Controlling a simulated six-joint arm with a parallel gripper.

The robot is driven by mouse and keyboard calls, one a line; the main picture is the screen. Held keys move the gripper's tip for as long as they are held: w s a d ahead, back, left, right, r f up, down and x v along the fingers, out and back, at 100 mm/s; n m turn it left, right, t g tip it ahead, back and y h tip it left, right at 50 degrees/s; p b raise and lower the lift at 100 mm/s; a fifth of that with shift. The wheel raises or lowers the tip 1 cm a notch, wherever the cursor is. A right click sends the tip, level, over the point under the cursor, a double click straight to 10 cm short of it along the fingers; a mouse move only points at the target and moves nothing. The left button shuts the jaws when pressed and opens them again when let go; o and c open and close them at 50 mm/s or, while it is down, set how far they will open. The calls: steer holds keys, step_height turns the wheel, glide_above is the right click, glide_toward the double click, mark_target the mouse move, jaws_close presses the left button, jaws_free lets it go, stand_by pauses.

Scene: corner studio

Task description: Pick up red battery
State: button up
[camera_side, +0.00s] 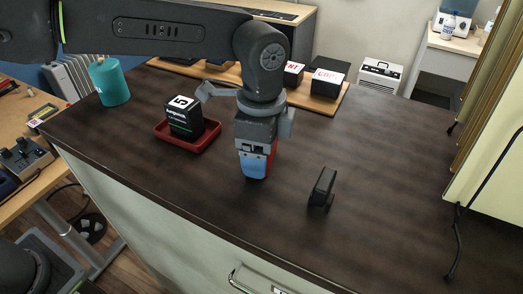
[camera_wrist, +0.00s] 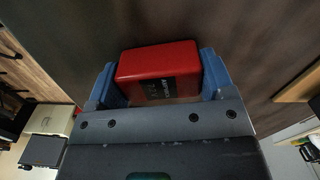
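The red battery (camera_wrist: 160,70) is a red block with dark lettering on its side. In the wrist view it fills the space between the two blue fingers of my gripper (camera_wrist: 161,82), with no clear gap on either side. In the side view my gripper (camera_side: 258,165) points down over the dark counter, and a red patch of the battery (camera_side: 271,156) shows beside the near blue finger. I cannot tell whether the battery touches the counter.
A small black object (camera_side: 322,188) stands to the right. Black boxes (camera_side: 327,84) sit on a wooden board behind.

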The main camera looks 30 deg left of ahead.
steer(key=c, duration=0.5)
steer(key=shift+r, duration=0.15)
